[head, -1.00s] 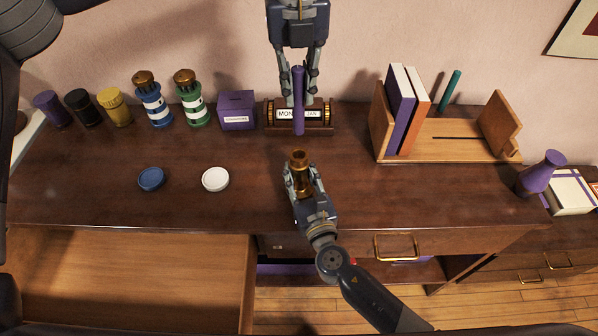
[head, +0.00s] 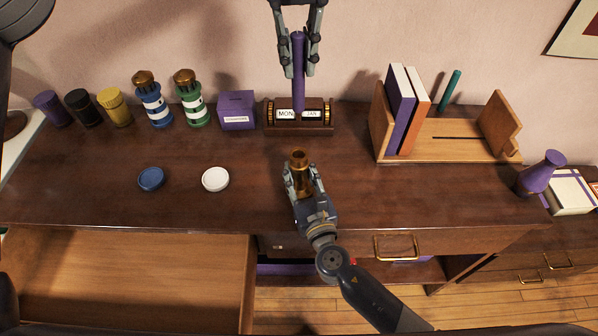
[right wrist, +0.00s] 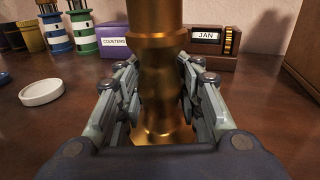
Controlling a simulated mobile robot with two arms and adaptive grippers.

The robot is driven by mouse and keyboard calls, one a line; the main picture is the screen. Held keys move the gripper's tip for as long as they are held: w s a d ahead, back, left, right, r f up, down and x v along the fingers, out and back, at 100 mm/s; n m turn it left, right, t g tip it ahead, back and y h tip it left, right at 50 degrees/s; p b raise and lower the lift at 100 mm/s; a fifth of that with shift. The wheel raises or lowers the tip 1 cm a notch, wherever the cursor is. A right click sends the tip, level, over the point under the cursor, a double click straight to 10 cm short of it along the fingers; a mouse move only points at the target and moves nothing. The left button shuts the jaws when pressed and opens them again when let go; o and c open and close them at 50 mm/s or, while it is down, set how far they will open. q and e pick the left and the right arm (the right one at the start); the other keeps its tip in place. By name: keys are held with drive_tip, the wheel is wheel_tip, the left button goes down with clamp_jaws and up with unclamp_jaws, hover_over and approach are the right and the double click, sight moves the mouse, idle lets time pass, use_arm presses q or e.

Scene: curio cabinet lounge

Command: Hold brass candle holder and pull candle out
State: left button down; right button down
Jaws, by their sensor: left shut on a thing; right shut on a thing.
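The brass candle holder (head: 299,161) stands upright above the desk's front middle. My right gripper (head: 303,180) is shut around its lower part. In the right wrist view the brass body (right wrist: 162,70) stands between the two fingers; its top is cut off there. The purple candle (head: 298,92) hangs upright, clear above the holder and in front of the calendar block. My left gripper (head: 299,72), coming down from the top, is shut on the candle's upper part. The candle's lower end is free, with a gap to the holder's open top.
The desk top (head: 250,205) is clear around the holder. A blue lid (head: 151,179) and a white lid (head: 215,179) lie to the left. The calendar block (head: 321,113) stands behind, a bookend rack (head: 450,150) at right. A drawer (head: 130,285) is open at front left.

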drive_tip(key=shift+f, duration=0.15)
drive_tip(key=c, duration=1)
unclamp_jaws()
drive_tip(key=v, duration=1.2)
